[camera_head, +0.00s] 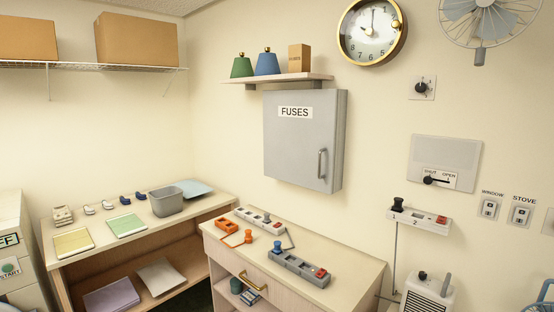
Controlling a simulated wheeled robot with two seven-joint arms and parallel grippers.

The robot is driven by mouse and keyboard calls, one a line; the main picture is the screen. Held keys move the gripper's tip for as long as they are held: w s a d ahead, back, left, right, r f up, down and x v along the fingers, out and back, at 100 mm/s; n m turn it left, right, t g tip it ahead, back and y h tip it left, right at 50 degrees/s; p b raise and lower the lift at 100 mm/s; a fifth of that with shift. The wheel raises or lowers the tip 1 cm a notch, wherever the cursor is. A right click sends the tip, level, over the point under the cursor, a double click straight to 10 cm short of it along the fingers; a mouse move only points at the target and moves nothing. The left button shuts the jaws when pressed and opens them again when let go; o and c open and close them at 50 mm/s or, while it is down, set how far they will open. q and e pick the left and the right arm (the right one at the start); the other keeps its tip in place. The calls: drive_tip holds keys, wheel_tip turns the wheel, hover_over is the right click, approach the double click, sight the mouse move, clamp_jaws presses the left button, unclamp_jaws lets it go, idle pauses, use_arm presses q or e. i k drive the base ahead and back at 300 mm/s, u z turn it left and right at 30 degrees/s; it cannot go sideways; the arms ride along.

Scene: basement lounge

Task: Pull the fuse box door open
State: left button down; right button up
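The fuse box (334,140) is a grey cabinet on the wall near the middle of the head view. Its door (290,150) carries a white label reading "FUSES" and looks shut. A vertical metal handle (321,164) sits low on the door's right side. Neither of my grippers is in the head view, and nothing touches the door or its handle.
Below stands a drawer cabinet (345,262) with power strips and an orange device on top. A side table (75,222) is at left. A heater (428,292) stands at lower right.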

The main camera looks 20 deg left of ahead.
sight(299, 126)
drive_tip(key=u, duration=0.35)
drive_tip(key=i, duration=0.9)
